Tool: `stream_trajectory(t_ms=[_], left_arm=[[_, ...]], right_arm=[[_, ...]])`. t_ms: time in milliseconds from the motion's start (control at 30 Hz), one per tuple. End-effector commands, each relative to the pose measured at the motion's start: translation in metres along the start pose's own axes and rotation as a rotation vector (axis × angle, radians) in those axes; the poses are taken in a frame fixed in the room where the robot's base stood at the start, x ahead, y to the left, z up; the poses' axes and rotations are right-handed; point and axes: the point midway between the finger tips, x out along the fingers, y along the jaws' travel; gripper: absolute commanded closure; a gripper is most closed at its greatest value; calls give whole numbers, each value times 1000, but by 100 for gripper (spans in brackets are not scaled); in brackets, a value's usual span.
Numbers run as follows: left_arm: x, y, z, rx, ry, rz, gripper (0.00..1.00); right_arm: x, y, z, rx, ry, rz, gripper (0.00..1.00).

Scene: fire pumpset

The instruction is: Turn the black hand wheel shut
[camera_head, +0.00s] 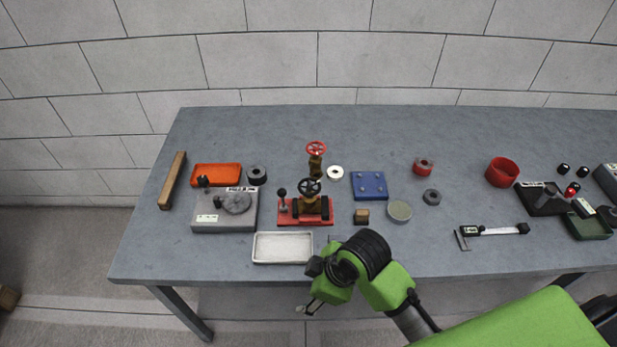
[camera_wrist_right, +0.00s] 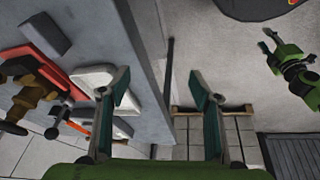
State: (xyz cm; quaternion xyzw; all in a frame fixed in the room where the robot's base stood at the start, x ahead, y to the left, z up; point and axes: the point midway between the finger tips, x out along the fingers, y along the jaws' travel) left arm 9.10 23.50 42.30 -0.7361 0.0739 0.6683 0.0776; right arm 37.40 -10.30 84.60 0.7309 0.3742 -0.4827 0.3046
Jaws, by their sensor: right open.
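The black hand wheel (camera_head: 310,187) sits on a brass valve with a red base (camera_head: 287,218), near the middle of the table. My right gripper (camera_head: 311,307) is in front of the table's front edge, apart from the wheel. In the wrist view its two fingers (camera_wrist_right: 160,95) are wide apart with nothing between them. A green and black gripper, seemingly my left (camera_wrist_right: 268,42), shows small at the upper right of the wrist view.
A white tray (camera_head: 256,248) lies in front, a grey block device (camera_head: 206,221) to the left, and a blue plate (camera_head: 369,181) to the right. A black lever knob (camera_head: 282,192) stands beside the black wheel.

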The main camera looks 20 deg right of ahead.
Motion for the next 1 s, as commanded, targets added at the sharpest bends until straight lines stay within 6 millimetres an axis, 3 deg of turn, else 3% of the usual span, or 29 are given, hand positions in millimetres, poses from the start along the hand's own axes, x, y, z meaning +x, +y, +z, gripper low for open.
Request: stream_trajectory(t_ms=[267,567,767,1000], left_arm=[[0,0,2,0,-2,0,60],[0,0,2,0,-2,0,60],[0,0,2,0,-2,0,60],[-1,0,2,1,-3,0,60]], right_arm=[[4,18,-40,-341,15,-50,42],[-9,69,-94,-1019,-19,-146,42],[-42,123,-115,-1452,-74,-230,42],[-111,196,-129,-1859,-127,-347,42]])
